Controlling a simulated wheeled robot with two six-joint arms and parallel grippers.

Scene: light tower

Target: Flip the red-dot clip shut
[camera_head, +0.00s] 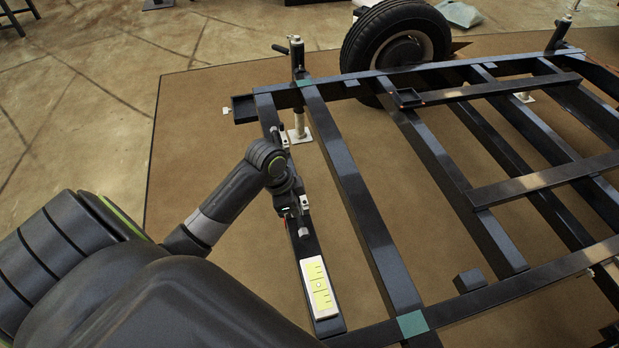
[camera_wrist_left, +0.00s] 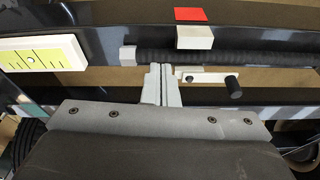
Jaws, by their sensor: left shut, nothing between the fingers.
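A white plate with a black knob (camera_wrist_left: 233,87) sits below the bar, to the right of my fingers. My left gripper (camera_wrist_left: 160,68) is shut and empty, its tips close to the bar; whether they touch it I cannot tell. In the head view my left gripper (camera_head: 294,208) is over the left beam and hides part of it.
A white-and-yellow level plate (camera_head: 318,288) lies on the left beam near my gripper; it also shows in the left wrist view (camera_wrist_left: 40,53). Dark frame beams (camera_head: 360,215) fill the right. A jack post (camera_head: 298,85) and wheel (camera_head: 395,45) stand behind.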

